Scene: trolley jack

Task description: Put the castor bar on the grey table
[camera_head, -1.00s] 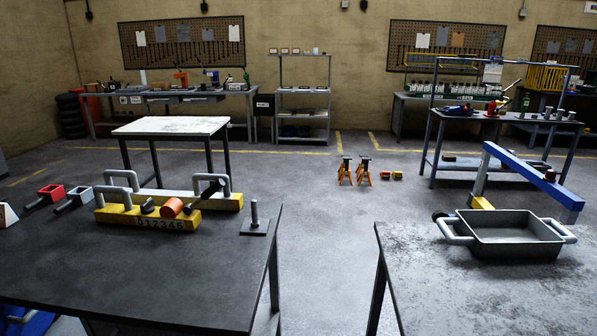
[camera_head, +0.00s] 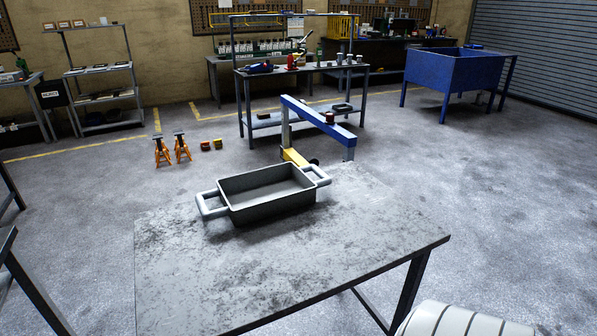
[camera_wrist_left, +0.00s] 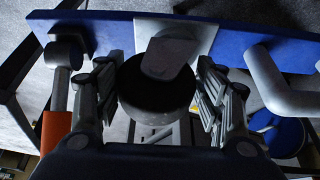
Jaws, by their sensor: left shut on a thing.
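The grey table (camera_head: 350,235) fills the middle of the head view, its top scuffed. A grey metal tray (camera_head: 262,208) with two side handles stands on it toward the far left edge. In the left wrist view the castor bar (camera_wrist_left: 108,32) is a blue beam lying across the top, with a light grey plate and a dark round wheel (camera_wrist_left: 155,100) at its middle and a grey bent handle at right. My left gripper (camera_wrist_left: 158,75) is shut on it, its fingers either side of the dark wheel. The exact contact is hidden. The bar and both grippers are out of the head view.
The near, middle and right parts of the grey table top are clear. A blue and yellow hoist-like frame (camera_head: 318,123) stands on the floor just behind it. Orange jack stands (camera_head: 161,152) are beyond at left. A dark table edge shows at far left. A blue tub (camera_head: 455,72) is far right.

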